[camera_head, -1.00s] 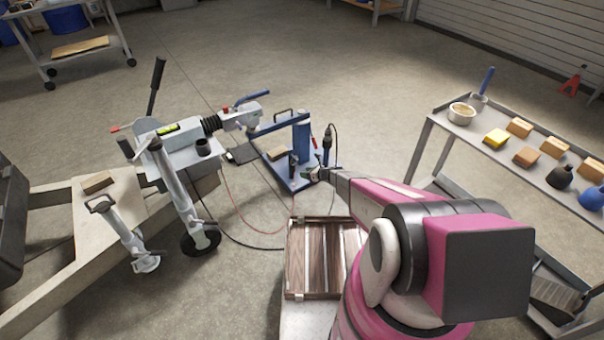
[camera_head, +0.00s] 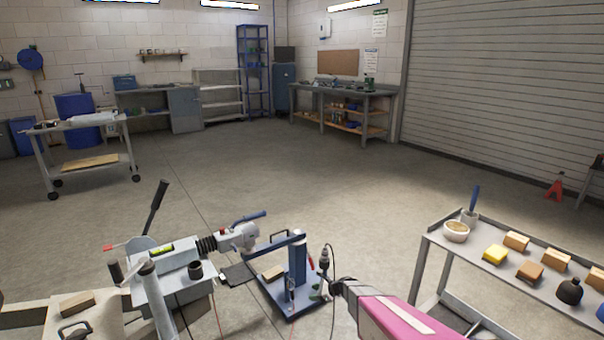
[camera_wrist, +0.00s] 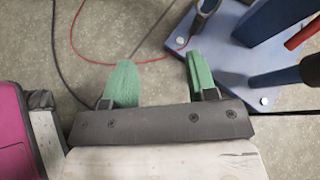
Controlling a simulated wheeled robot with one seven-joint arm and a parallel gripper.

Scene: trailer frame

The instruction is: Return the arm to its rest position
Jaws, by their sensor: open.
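My pink and black arm (camera_head: 405,318) reaches in from the lower right in the head view. My gripper (camera_wrist: 158,75) shows in the wrist view with its two green fingers apart and nothing between them. Bare concrete floor and a red cable lie below the fingers. In the head view the gripper end is close to the blue stand (camera_head: 298,268), in front of its right side, partly hidden by my arm. The stand's blue base also shows at the upper right of the wrist view (camera_wrist: 228,62).
The trailer coupling (camera_head: 235,238) points at the blue stand, left of my arm. A grey cart (camera_head: 432,246) with a bowl (camera_head: 456,231), a yellow sponge (camera_head: 495,254) and several blocks stands on the right. Red and black cables cross the floor. The floor behind is open.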

